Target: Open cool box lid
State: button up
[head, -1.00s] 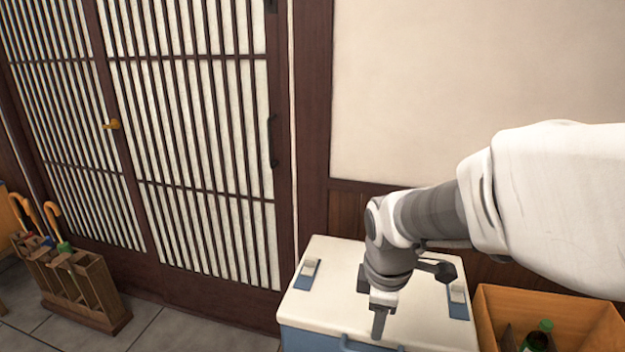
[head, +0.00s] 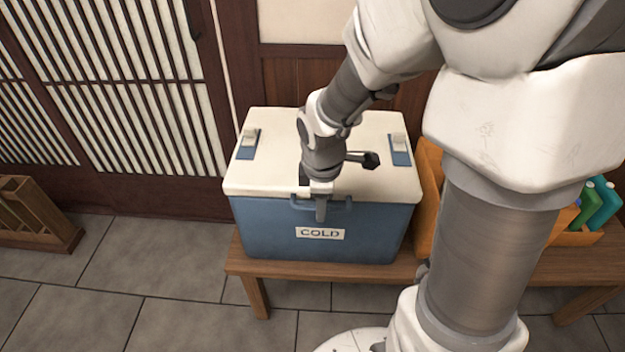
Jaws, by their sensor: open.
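The cool box (head: 268,236) has a blue body with a label reading COLD and a white lid (head: 270,180), which lies shut. Two latch-like blue and white fittings (head: 248,144) (head: 399,149) sit on the lid's left and right sides. A blue handle (head: 342,205) is on the front, just under the lid's front edge. My gripper (head: 321,212) points down at the front middle of the box, in front of the handle in the picture. It is open. Whether its fingers touch the handle or lid edge cannot be told, as the gripper hides that part.
The box stands on a wooden bench (head: 300,272). An orange-brown crate (head: 428,200) with bottles (head: 592,203) is close on its right, partly behind my arm. A wooden umbrella stand (head: 45,225) is at far left. A lattice door and wall rise behind. The tiled floor (head: 150,255) in front is clear.

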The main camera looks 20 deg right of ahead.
grip_shut()
dwell(1.3)
